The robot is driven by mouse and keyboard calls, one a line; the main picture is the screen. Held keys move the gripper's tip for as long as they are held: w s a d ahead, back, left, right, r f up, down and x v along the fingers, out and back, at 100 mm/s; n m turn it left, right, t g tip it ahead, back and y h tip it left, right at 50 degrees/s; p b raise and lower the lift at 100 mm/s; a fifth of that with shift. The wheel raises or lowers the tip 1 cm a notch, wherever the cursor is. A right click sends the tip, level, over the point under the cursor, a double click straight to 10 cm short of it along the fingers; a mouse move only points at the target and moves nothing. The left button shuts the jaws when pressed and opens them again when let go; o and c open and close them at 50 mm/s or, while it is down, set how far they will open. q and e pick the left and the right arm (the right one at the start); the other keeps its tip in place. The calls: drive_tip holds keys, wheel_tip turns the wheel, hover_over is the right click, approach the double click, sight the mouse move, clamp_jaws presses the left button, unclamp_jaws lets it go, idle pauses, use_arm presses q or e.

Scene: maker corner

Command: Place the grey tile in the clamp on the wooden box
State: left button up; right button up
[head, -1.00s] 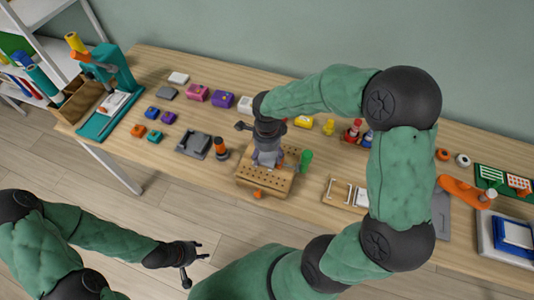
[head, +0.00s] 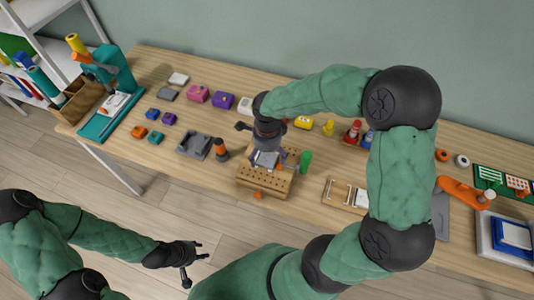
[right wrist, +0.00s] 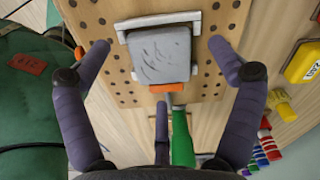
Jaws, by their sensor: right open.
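The grey tile (right wrist: 160,55) lies at the pale clamp (right wrist: 158,20) on top of the perforated wooden box (right wrist: 222,17). Pale clamp parts show along its upper edge and beside its lower end. I cannot tell how deep it sits. In the head view the tile (head: 265,159) shows below my right gripper (head: 270,152). In the right wrist view my right gripper (right wrist: 160,53) is open, with one finger on each side of the tile and a gap to both. My left gripper (head: 193,262) hangs away from the table at lower left; its jaw opening is unclear.
A green cylinder (head: 305,161) stands right beside the wooden box, and an orange knob (head: 258,195) is on its near side. A dark grey fixture (head: 194,146) and an orange-black object (head: 221,149) are to the left. Several coloured blocks line the back.

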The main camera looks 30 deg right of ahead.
sight(267, 159)
wheel_tip(267, 159, up, 12)
drive_tip(key=p, duration=0.3)
idle(0.3)
